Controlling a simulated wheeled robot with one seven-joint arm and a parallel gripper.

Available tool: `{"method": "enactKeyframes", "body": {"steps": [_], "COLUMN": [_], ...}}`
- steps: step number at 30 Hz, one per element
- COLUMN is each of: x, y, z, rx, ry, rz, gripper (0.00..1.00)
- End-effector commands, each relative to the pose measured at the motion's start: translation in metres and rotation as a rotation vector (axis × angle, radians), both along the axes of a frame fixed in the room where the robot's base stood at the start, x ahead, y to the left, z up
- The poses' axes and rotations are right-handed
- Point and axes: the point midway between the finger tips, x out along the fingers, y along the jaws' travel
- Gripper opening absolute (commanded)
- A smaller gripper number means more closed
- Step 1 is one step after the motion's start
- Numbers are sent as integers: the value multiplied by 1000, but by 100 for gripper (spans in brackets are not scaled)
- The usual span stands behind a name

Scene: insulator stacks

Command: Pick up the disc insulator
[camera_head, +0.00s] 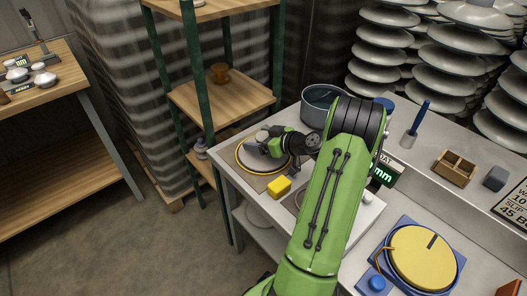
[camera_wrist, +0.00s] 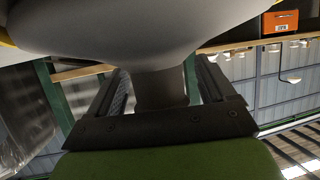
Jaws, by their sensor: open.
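The disc insulator (camera_head: 251,158) is a grey disc with a yellow and dark rim around it, on a brown mat at the left end of the bench in the head view. My gripper (camera_head: 272,146) is at it, partly covering it. In the wrist view, the broad grey underside of a disc (camera_wrist: 140,30) fills the top. A darker brownish stem (camera_wrist: 160,90) comes down from it between the two fingers of my gripper (camera_wrist: 162,78). The fingers stand apart, with gaps showing beside the stem. Contact cannot be told.
A grey pot (camera_head: 318,105) stands behind my arm. A yellow disc (camera_head: 422,257) on a blue base sits at the bench's front right. A shelf (camera_head: 222,100) stands beyond the bench's left end.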

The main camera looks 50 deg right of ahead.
Motion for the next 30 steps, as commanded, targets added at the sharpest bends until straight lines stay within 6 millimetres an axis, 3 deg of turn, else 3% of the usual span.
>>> {"method": "enactKeyframes", "body": {"steps": [4, 20, 30], "x": [-1, -1, 0], "y": [0, 0, 0], "z": [1, 1, 4], "rx": [0, 0, -2], "ry": [0, 0, -6], "rz": [0, 0, 1], "gripper": [80, 0, 0]}}
